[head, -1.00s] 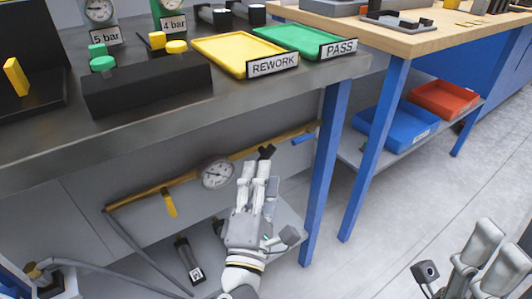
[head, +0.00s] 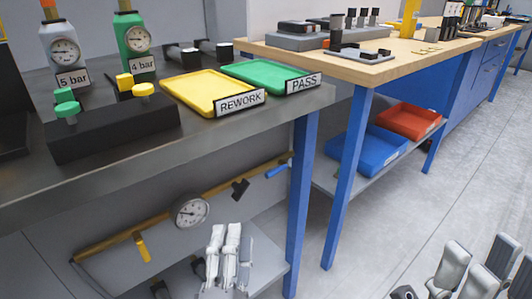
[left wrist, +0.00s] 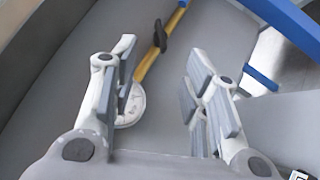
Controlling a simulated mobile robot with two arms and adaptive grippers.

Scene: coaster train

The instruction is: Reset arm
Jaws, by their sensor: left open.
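My left gripper (head: 230,228) is low in the middle of the head view, below the bench and in front of the pipework. In the left wrist view its two fingers (left wrist: 162,85) are spread apart with nothing between them. A black handle (head: 240,188) on the yellow pipe (head: 215,190) is above the fingertips in the head view, apart from them. The handle also shows beyond the fingers in the left wrist view (left wrist: 160,36). My right gripper (head: 475,268) shows partly at the bottom right, over the floor; its jaw opening is unclear.
A round gauge (head: 190,212), a yellow lever (head: 142,247) and a blue lever (head: 278,171) are on the pipework. A blue table leg (head: 299,195) stands right of my left gripper. The grey floor (head: 400,210) between the benches and my right gripper is clear.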

